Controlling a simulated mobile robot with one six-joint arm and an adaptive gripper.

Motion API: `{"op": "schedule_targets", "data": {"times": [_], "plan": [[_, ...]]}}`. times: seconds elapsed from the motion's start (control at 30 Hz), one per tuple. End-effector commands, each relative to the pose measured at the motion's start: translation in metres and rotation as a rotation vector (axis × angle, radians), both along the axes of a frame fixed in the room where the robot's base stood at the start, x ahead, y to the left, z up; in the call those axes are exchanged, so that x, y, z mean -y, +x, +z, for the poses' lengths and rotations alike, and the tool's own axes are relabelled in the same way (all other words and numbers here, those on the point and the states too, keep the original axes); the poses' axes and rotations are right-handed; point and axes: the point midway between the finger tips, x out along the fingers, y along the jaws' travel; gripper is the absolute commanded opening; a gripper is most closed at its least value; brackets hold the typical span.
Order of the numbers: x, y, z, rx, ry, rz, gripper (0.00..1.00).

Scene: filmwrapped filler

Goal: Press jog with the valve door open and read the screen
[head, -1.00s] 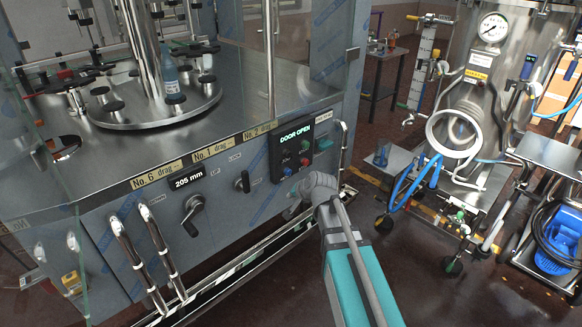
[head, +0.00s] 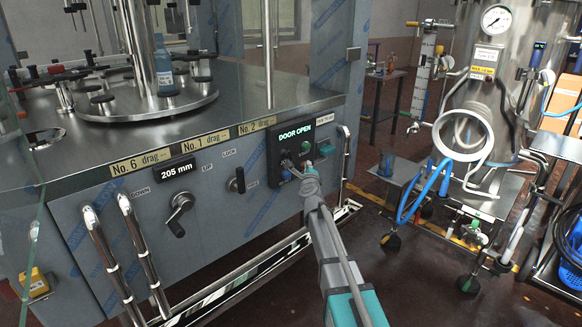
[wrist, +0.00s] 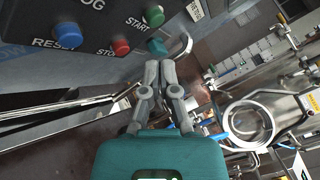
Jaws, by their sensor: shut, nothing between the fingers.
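The control panel (head: 272,157) is on the front of the steel machine. Its screen (head: 295,133) reads "DOOR OPEN" in green letters. My gripper (head: 296,165) is shut and empty in front of the panel's lower part, hiding some buttons. In the wrist view the closed fingertips (wrist: 160,63) show just below a teal piece (wrist: 156,46); touch cannot be told. A green START button (wrist: 154,16), a red STOP button (wrist: 121,46) and a blue RESET button (wrist: 67,36) show there. Only part of the JOG label (wrist: 91,4) shows; its button is out of that view.
A hand crank (head: 180,213), a lock knob (head: 237,180) and a "205 mm" display (head: 177,171) are left of the panel. Upright steel rails (head: 143,250) stick out further left. A steel tank (head: 505,70) with hoses stands right.

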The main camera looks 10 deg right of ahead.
Motion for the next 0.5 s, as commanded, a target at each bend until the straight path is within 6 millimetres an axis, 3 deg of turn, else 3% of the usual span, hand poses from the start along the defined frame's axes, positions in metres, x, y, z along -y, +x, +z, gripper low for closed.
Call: {"op": "schedule_targets", "data": {"times": [0.2, 0.5], "plan": [[0.0102, 0.0060, -0.0072, 0.033, 0.081, -0.052, 0.00], [0.0100, 0.0056, -0.0062, 0.033, 0.086, -0.053, 0.00]]}}
